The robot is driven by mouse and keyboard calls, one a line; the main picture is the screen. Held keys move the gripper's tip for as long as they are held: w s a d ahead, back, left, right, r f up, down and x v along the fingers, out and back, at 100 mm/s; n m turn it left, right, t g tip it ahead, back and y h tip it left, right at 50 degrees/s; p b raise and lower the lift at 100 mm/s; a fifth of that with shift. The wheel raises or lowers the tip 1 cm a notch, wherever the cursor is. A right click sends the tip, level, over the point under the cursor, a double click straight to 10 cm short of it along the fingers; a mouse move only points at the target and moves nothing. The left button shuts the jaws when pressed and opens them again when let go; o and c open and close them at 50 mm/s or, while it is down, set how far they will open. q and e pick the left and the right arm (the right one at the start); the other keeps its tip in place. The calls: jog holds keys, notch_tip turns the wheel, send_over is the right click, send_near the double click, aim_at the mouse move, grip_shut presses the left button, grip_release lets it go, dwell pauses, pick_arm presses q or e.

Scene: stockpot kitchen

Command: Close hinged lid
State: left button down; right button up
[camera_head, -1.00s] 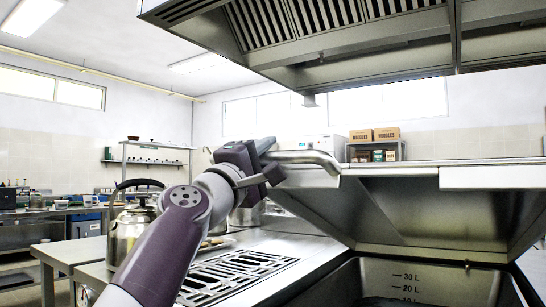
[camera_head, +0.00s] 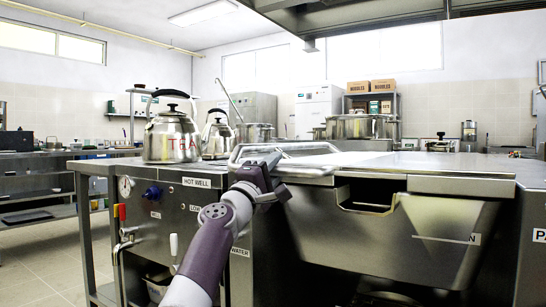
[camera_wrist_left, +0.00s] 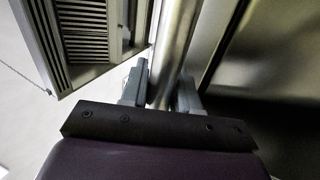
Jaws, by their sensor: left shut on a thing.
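The hinged lid (camera_head: 420,163) is a broad steel plate that looks almost level over the steel pan (camera_head: 390,235) in the head view. I cannot tell whether its edge touches the pan rim, and the pan's inside is hidden. The lid's tubular handle (camera_head: 300,170) sticks out at its left front. My left gripper (camera_head: 272,177) is shut on this handle. In the left wrist view, the round steel bar (camera_wrist_left: 176,40) runs between the two fingers of my left gripper (camera_wrist_left: 162,88). My right gripper is not in view.
A kettle (camera_head: 172,138) marked TEA and a smaller kettle (camera_head: 217,137) stand on the counter left of the lid. A wide pot (camera_head: 358,127) stands behind it. Knobs and a red-handled tap (camera_head: 122,212) are on the counter front. Open floor (camera_head: 50,260) lies at left.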

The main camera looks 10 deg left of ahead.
pick_arm(q)
jog(key=shift+s+f, duration=0.1)
jog(key=shift+f, duration=0.2)
jog(key=shift+f, duration=0.1)
jog(key=c, duration=0.9)
grip_release()
jog(key=shift+s+a, duration=0.1)
